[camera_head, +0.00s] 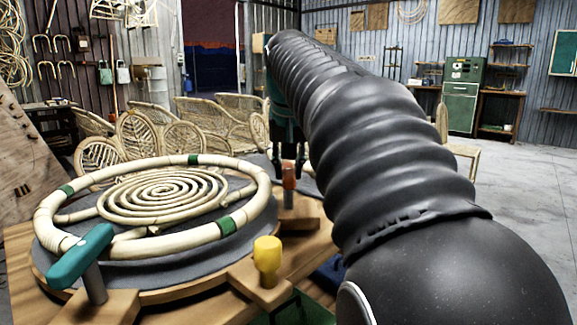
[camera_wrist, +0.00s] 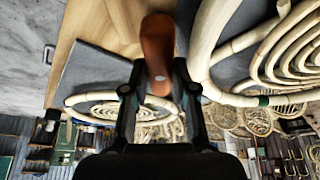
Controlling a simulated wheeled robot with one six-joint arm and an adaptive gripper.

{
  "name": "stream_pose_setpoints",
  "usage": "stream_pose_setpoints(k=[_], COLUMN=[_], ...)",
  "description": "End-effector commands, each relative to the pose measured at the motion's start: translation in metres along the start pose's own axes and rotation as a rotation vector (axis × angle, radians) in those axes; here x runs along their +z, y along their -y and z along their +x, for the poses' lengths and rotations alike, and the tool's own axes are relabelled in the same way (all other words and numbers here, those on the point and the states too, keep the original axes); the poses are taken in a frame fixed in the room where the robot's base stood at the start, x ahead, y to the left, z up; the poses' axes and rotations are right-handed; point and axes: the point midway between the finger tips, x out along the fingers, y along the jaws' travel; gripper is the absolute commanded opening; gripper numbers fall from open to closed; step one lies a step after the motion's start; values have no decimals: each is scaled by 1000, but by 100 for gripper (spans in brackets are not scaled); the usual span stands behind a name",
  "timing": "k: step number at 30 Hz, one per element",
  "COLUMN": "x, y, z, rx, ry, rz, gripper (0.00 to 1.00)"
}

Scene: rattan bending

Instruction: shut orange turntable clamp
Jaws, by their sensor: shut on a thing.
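The orange turntable clamp (camera_head: 289,178) stands on a wooden block at the right rim of the round turntable (camera_head: 190,272). My gripper (camera_head: 289,169) reaches down to it from above, with a finger on each side of its handle. In the wrist view, the orange handle (camera_wrist: 157,48) lies between the two dark fingers of my gripper (camera_wrist: 158,80), which are shut on it. The black sleeve of my arm hides part of the area to the right of the clamp. The clamp's lower part is small and hard to make out.
A rattan ring (camera_head: 150,245) with green bands and a rattan spiral (camera_head: 163,195) lie on the turntable. A teal clamp (camera_head: 80,256) and a yellow clamp (camera_head: 267,261) stand at its near rim. Rattan chairs (camera_head: 225,118) stand behind. The floor at right is open.

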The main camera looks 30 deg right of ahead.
Motion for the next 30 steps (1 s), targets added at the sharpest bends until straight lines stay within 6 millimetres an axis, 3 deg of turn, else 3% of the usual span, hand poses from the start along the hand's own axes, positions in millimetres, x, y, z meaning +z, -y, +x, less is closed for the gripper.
stream_pose_setpoints(k=[11,30], x=[-1,-3], y=[2,4], z=[-2,-2], rx=[78,311], ry=[4,2], rz=[182,740], gripper=[0,0])
